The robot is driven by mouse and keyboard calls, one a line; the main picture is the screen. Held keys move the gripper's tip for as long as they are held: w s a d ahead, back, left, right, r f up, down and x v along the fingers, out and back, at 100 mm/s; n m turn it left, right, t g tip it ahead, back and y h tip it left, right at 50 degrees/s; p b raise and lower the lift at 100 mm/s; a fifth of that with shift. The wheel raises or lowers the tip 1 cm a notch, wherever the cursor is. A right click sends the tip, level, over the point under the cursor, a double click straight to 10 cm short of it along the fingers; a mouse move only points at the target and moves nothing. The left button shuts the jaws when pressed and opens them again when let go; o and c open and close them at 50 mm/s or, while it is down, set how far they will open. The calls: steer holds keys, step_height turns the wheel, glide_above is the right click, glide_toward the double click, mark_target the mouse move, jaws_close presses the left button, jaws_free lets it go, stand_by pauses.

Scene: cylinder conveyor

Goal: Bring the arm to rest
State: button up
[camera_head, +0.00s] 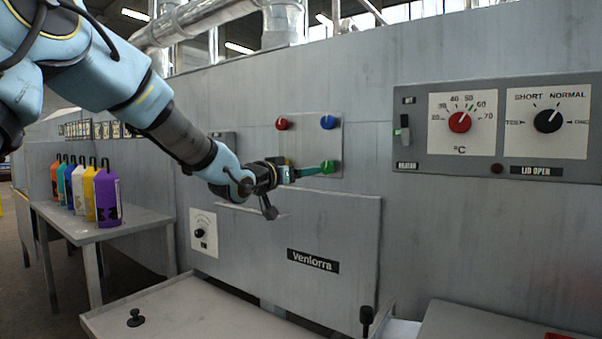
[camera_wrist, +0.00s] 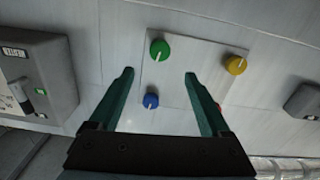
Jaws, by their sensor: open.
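My arm reaches from the upper left across the head view. My gripper (camera_head: 308,170) is in front of the small knob panel (camera_head: 306,135) on the grey machine wall. In the wrist view my gripper (camera_wrist: 159,76) has its two green fingers spread apart with nothing between them but the panel behind. The panel carries a red knob (camera_head: 281,124), a blue knob (camera_head: 328,122) and a green knob (camera_head: 329,167). The wrist view also shows a yellow knob (camera_wrist: 236,65); my gripper hides it in the head view. I cannot tell whether a fingertip touches the panel.
A grey control box (camera_head: 497,130) with dials is on the wall at right. A lid (camera_head: 300,235) labelled Ventorra is below my gripper. A table (camera_head: 105,228) at left holds several coloured bottles (camera_head: 107,196). A tray (camera_head: 190,310) with a black knob (camera_head: 134,318) is in front.

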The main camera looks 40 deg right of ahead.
steer(key=w+a+f+n+t+y+p, duration=0.1)
steer(key=w+a+f+n+y+p, duration=0.1)
steer(key=w+a+f+y, duration=0.3)
steer(key=w+a+f+n+t+y+p, duration=0.1)
steer(key=w+a+t, duration=0.15)
steer(key=a, duration=0.55)
steer(key=w+a+f+n+g+y+p, duration=0.15)
steer(key=a+f+y, duration=0.25)
steer(key=a, duration=0.8)
steer(key=w+a+f+n+y+p, duration=0.1)
steer(key=a+f+n+y+p, duration=0.2)
steer(key=a, duration=0.9)
steer(key=s+a+f+n+g+y+p, duration=0.1)
steer(key=s+a+f+n+g+y, duration=0.1)
steer(key=s+a, duration=0.6)
steer(key=s+a+f+n+g+y+p, duration=0.2)
steer(key=s+a, duration=0.6)
steer(key=a, duration=0.4)
steer(key=shift+a+n+g, duration=0.25)
steer(key=shift+n+g, duration=0.25)
steer(key=shift+n, duration=0.15)
steer(key=shift+w, duration=0.15)
